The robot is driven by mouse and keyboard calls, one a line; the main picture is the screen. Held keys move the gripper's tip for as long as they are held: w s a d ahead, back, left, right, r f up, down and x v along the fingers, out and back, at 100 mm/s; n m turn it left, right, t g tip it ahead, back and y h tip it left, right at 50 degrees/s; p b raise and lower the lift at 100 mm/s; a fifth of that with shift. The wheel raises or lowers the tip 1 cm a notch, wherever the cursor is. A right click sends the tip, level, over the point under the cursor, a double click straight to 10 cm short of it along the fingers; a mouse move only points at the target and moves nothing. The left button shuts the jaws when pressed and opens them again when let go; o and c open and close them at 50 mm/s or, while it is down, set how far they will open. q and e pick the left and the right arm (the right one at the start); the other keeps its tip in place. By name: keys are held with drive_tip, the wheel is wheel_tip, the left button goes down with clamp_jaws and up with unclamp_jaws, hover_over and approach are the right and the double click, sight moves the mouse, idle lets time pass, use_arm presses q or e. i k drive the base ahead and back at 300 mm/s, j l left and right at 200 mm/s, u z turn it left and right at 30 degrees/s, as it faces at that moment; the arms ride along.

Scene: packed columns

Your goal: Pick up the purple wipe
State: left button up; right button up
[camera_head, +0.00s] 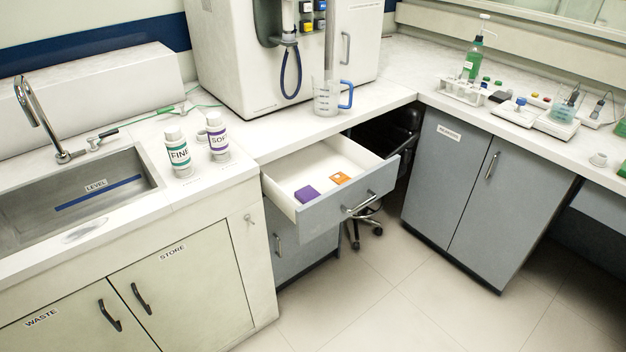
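The purple wipe (307,195) looks like a small purple block. It lies inside the open drawer (283,199), near the drawer's front left part. An orange item (340,178) lies to its right in the same drawer, apart from it. The drawer is pulled out from under the counter, and its inside is otherwise bare white. Neither of my grippers shows in the head view.
Two labelled white bottles (177,155) stand on the counter beside the sink (70,200). A measuring jug (327,98) with a blue handle stands behind the drawer. A chair base (352,235) shows below the drawer. The floor (390,300) in front is clear.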

sight(307, 194)
drive_tip(key=i+l, duration=0.2)
drive_tip(key=i, duration=0.2)
drive_tip(key=i+l+u, duration=0.1)
drive_tip(key=i+l, duration=0.15)
drive_tip(key=i, duration=0.15)
drive_tip(key=i+l, duration=0.25)
drive_tip(key=i, duration=0.15)
drive_tip(key=j+u, duration=0.05)
